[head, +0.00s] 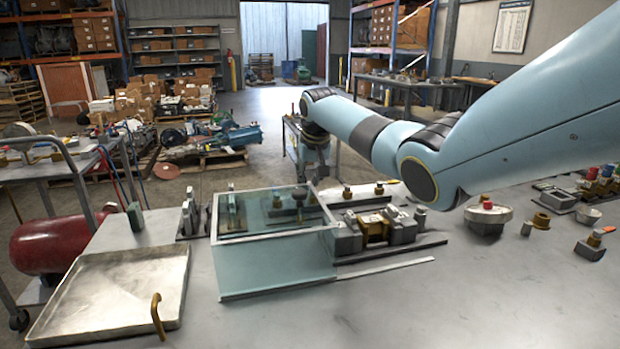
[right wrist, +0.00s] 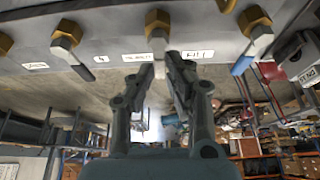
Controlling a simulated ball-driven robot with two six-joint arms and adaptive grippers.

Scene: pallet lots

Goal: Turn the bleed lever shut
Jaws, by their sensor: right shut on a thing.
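In the right wrist view, a grey panel (right wrist: 110,40) carries a row of valves with brass nuts and short levers. My right gripper (right wrist: 165,62) is shut on a pale grey lever (right wrist: 158,43), which hangs from a brass nut (right wrist: 157,19) and points toward my wrist. Small white labels, one of them a label (right wrist: 137,57) beside this lever, are too blurred to read surely, so I cannot confirm it as the bleed lever. In the head view my right gripper (head: 313,165) is beyond the clear-walled box; its fingertips and the lever are not clear there. My left gripper is not in view.
Neighbouring levers hang close on both sides, a grey lever (right wrist: 68,50) at left and a blue-tipped lever (right wrist: 245,62) at right. On the bench stand the clear-walled box (head: 262,275), a shallow metal tray (head: 172,264) and several fittings. The bench's front right is clear.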

